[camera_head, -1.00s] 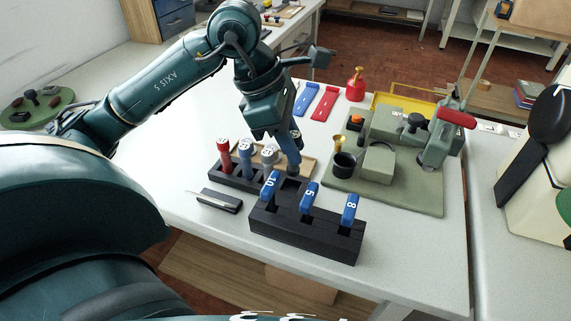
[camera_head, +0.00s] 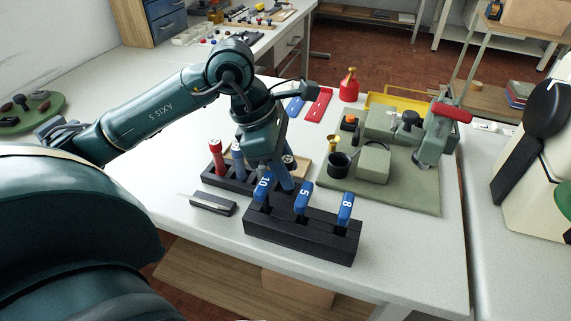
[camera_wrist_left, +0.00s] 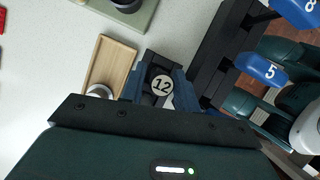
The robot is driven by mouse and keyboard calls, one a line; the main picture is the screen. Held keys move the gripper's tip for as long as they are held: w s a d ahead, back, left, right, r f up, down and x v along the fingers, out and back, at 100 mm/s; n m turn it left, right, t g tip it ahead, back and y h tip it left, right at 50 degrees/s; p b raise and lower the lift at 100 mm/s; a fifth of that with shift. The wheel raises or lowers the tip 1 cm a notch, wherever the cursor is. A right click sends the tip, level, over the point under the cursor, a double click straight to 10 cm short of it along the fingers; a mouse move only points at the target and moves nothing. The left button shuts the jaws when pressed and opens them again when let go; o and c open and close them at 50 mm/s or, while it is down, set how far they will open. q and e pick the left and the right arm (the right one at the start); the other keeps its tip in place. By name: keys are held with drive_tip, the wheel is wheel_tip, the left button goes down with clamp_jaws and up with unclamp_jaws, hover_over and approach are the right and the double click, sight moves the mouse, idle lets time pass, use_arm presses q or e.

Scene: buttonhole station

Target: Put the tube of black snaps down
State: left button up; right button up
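My left gripper (camera_head: 284,178) points down at the right end of the black tube rack (camera_head: 215,176). Its blue fingers (camera_wrist_left: 160,88) are closed around a dark tube whose black cap bears a white disc marked 12 (camera_wrist_left: 162,85). A red tube (camera_head: 216,158) and a blue tube (camera_head: 238,162) stand upright in the rack. My right gripper is out of view.
A black block with blue-handled tools marked 10, 5 (camera_head: 302,198) and 8 (camera_head: 345,209) stands close in front. A wooden tray (camera_wrist_left: 108,66) lies behind. A green mat with a press (camera_head: 433,140) is to the right. A dark case (camera_head: 213,203) lies front left.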

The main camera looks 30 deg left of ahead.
use_arm(q)
drive_tip(key=shift+o, duration=1.1)
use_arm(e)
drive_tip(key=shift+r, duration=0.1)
use_arm(q)
drive_tip(key=shift+a+r, duration=0.15)
drive_tip(key=shift+r, duration=0.35)
drive_tip(key=p+v, duration=0.2)
drive_tip(key=v, duration=0.8)
drive_tip(key=shift+a+r, duration=0.1)
drive_tip(key=shift+r, duration=0.25)
drive_tip(key=shift+s+a+r, duration=0.1)
drive_tip(key=shift+s+r, duration=0.05)
drive_tip(key=shift+r, duration=0.15)
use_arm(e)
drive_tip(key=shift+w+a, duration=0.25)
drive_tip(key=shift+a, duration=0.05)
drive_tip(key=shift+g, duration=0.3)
